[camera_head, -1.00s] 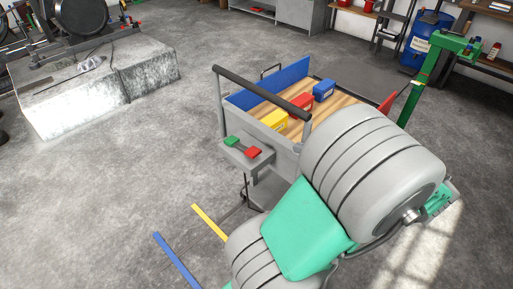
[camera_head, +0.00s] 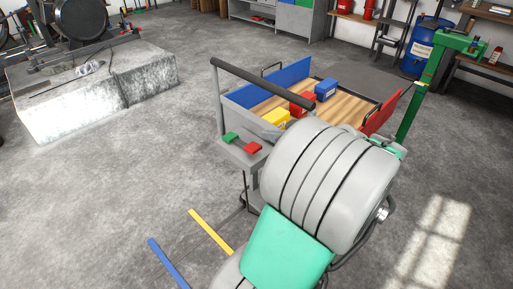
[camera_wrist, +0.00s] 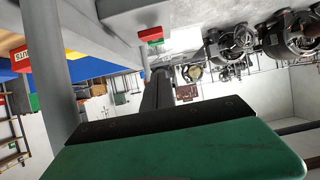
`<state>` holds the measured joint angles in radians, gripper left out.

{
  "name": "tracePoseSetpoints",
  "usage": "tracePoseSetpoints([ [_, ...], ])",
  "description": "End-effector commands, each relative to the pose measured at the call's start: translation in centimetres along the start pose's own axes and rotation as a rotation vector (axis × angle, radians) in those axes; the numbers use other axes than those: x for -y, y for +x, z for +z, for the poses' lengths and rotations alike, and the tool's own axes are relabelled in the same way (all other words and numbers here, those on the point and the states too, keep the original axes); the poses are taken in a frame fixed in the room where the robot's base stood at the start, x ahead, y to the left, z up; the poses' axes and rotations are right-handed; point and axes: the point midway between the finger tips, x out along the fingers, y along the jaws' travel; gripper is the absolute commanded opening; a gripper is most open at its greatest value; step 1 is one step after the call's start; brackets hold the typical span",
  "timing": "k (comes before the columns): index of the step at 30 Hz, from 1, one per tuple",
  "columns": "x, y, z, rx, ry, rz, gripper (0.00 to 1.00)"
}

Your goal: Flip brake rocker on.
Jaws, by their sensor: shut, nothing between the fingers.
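In the head view, a green part (camera_head: 230,137) and a red part (camera_head: 253,148) sit on a grey panel (camera_head: 236,151) at the handle end of a cart. In the wrist view, a small red-and-green rocker (camera_wrist: 155,36) shows at top centre, under a grey block. I cannot tell which way it is tipped. My gripper (camera_wrist: 160,73) shows as dark fingers, shut and empty, pointing toward the rocker. In the picture the tips lie just below it; a gap seems to remain, but contact is hard to judge. My arm hides the gripper in the head view.
The cart has a dark handle bar (camera_head: 262,83), blue and red side boards, and a wooden bed (camera_head: 345,104) with red, yellow and blue boxes. A grey post (camera_wrist: 58,85) stands close at left in the wrist view. A green stand (camera_head: 412,110) rises behind.

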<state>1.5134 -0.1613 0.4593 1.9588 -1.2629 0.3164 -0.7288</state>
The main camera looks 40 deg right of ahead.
Motion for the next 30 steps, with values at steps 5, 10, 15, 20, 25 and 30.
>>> tracePoseSetpoints([
  [5,0.2,4.1,0.1,0.000,-0.001,-0.006,0.00],
  [10,0.1,7.6,0.5,0.001,0.001,-0.003,0.00],
  [15,0.0,7.9,3.2,0.001,0.003,0.001,0.00],
  [20,0.0,8.0,3.9,0.000,0.000,0.001,0.00],
  [25,0.0,8.0,3.9,0.000,0.000,0.001,0.00],
  [30,0.0,8.0,4.3,0.000,0.000,0.001,0.00],
])
